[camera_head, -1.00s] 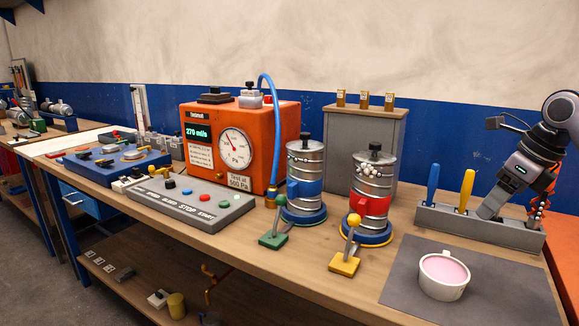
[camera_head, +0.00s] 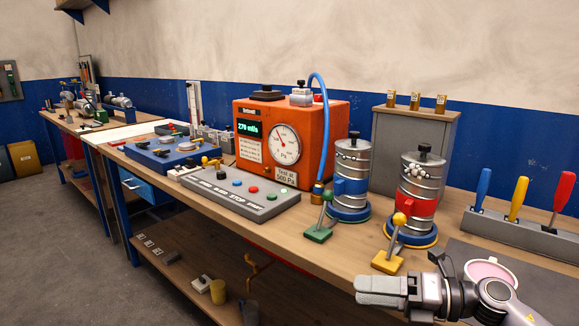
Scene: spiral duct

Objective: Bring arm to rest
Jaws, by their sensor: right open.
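My right gripper (camera_head: 384,291) is at the lower right of the head view, in front of the bench edge, with its fingers pointing left. It holds nothing that I can see. The finger gap is hard to make out from this angle, but the jaws are open. My right arm (camera_head: 497,292) comes in from the lower right corner and hides part of a white cup with pink contents (camera_head: 490,270). My left gripper is not in view.
A yellow-based lever (camera_head: 388,262) and a green-based lever (camera_head: 318,234) stand near the gripper. Behind them are two metal canisters with a red band (camera_head: 417,207) and a blue band (camera_head: 350,187). A grey rack (camera_head: 520,235) holds blue, yellow and red-handled tools. Open floor lies left.

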